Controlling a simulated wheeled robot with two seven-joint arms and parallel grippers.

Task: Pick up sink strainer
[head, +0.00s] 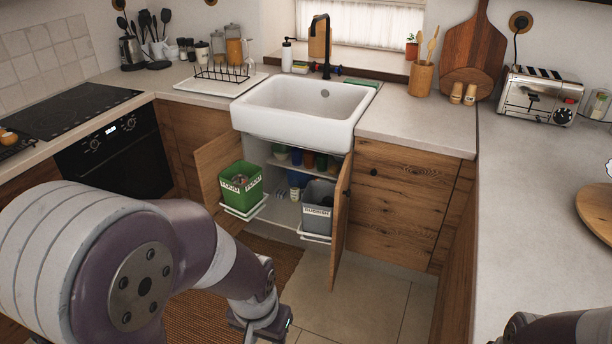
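I cannot make out a sink strainer for certain. The white sink (300,124) stands at the back centre, and its basin floor is partly hidden by the front wall. A small dark round spot (325,93) shows on the sink's back inner wall; I cannot tell if it is a strainer or an overflow hole. My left arm comes in from the lower left, and the wrist end with my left gripper (262,322) is cut off by the bottom edge, well short of the sink. Its fingers are not visible. Part of my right arm shows at the bottom right; its fingers are out of frame.
A black tap (326,50) rises behind the sink. A dish rack (222,76) stands left of it. The right counter (535,190) is largely clear.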

